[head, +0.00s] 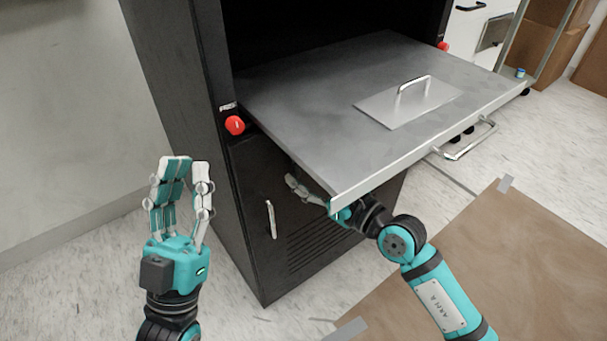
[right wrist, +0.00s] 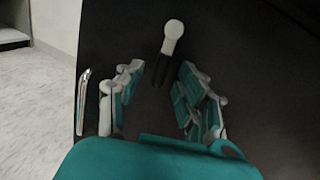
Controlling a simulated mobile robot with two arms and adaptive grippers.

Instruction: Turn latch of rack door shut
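The rack door (head: 285,235) is the dark lower front of the rack and appears closed, with a silver handle (head: 271,219). In the right wrist view, a pale latch lever with a round end (right wrist: 172,30) stands on the dark door (right wrist: 240,60), tilted slightly from upright. A darker part sits below it. My right gripper (right wrist: 160,70) is open, its fingers to either side just below the latch; contact cannot be told. In the head view, the shelf partly covers my right gripper (head: 306,192) and hides the latch. My left gripper (head: 188,164) is open and empty, fingers up, left of the rack.
A grey shelf (head: 300,90) sticks out of the rack above my right gripper, with a front handle (head: 470,140). Red knobs (head: 235,125) flank the opening. A brown board (head: 500,260) lies on the floor at right. Floor at left is clear.

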